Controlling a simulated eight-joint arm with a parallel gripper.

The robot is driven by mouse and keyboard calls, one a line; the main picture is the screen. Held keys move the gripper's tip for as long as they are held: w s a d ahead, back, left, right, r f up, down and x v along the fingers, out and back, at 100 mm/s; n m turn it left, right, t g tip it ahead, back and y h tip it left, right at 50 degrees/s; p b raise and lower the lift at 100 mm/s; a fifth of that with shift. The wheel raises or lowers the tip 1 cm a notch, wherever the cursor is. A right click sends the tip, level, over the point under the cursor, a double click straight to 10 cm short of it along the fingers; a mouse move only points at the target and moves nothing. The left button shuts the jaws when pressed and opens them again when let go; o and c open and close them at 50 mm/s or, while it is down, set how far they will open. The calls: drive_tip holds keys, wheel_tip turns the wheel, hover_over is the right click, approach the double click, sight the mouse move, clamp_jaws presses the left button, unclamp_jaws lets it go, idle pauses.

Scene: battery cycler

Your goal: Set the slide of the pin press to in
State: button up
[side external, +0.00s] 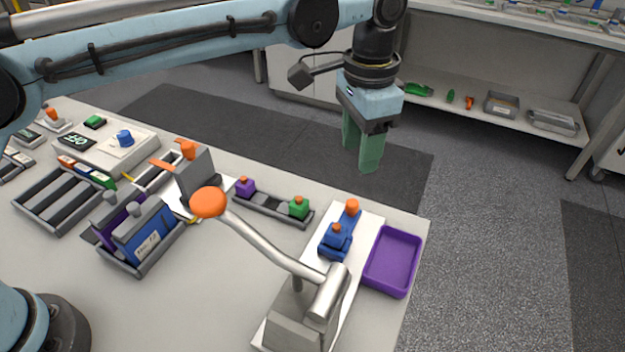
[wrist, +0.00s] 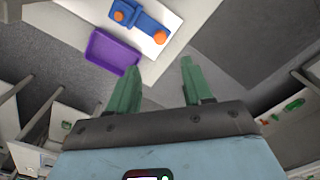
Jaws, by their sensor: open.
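The pin press stands at the table's right end, with a white base plate (side external: 365,228), a grey body (side external: 300,315) and a long silver lever (side external: 262,243) ending in an orange ball. Its blue slide (side external: 337,243) lies on the plate, apart from the grey body, with an orange knob at the far end and a smaller orange piece on top. The blue slide also shows at the top of the wrist view (wrist: 145,22). My gripper (side external: 358,165) has green fingers, open and empty, in the air beyond the slide. In the wrist view its fingers (wrist: 160,72) hold nothing.
A purple tray (side external: 393,260) lies right of the press. A grey rail (side external: 270,207) with purple and green blocks lies left of it. Another grey device (side external: 195,178) with orange knobs stands farther left. The raised lever rises over the table's middle.

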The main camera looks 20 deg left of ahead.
sight(353, 202)
wheel_tip(353, 202, down, 12)
drive_tip(key=shift+r, duration=0.25)
idle(0.3)
clamp_jaws()
